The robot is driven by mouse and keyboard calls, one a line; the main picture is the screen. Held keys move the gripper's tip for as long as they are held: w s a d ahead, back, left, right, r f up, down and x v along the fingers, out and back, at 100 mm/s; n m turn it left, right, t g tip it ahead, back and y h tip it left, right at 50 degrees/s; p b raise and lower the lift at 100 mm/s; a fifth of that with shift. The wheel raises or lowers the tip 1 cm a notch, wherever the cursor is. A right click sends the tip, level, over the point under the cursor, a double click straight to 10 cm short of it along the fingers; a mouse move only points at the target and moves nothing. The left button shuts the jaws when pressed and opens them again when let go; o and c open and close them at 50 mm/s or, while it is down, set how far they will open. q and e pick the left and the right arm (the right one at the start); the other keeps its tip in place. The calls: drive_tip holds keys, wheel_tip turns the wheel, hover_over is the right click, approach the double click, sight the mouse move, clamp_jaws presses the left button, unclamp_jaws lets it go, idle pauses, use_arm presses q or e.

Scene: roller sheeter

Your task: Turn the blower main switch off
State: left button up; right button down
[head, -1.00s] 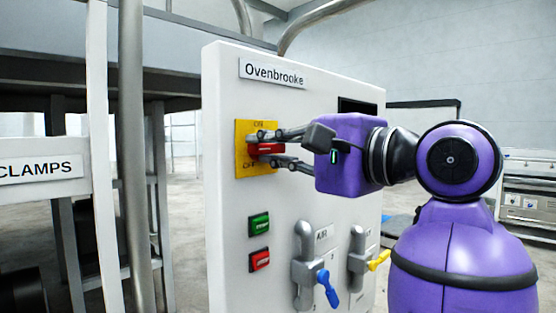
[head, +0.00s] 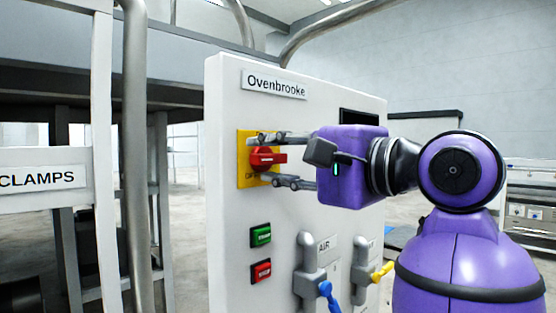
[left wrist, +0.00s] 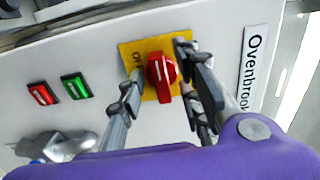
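The red rotary switch (head: 265,158) sits on a yellow plate (head: 244,175) on the white control panel, below the "Ovenbrooke" label. In the head view its handle lies about level, pointing right. "OFF" is partly visible at the plate's bottom; the upper marking is hidden by a finger. My left gripper (head: 278,160) is open, with one finger above and one below the handle. The left wrist view shows the red switch (left wrist: 161,77) between the spread fingers of my left gripper (left wrist: 158,65), with gaps on both sides. My right gripper is not in view.
Below the switch are a green button (head: 261,236) and a red button (head: 261,271). A blue-handled valve (head: 326,289) and a yellow-handled valve (head: 382,271) stick out lower right. A grey post (head: 135,150) and the "CLAMPS" board (head: 40,179) stand at left.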

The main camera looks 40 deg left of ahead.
use_arm(q)
drive_tip(key=shift+d, duration=0.1)
drive_tip(key=s+d, duration=0.1)
drive_tip(key=d, duration=1)
drive_tip(key=shift+d, duration=0.4)
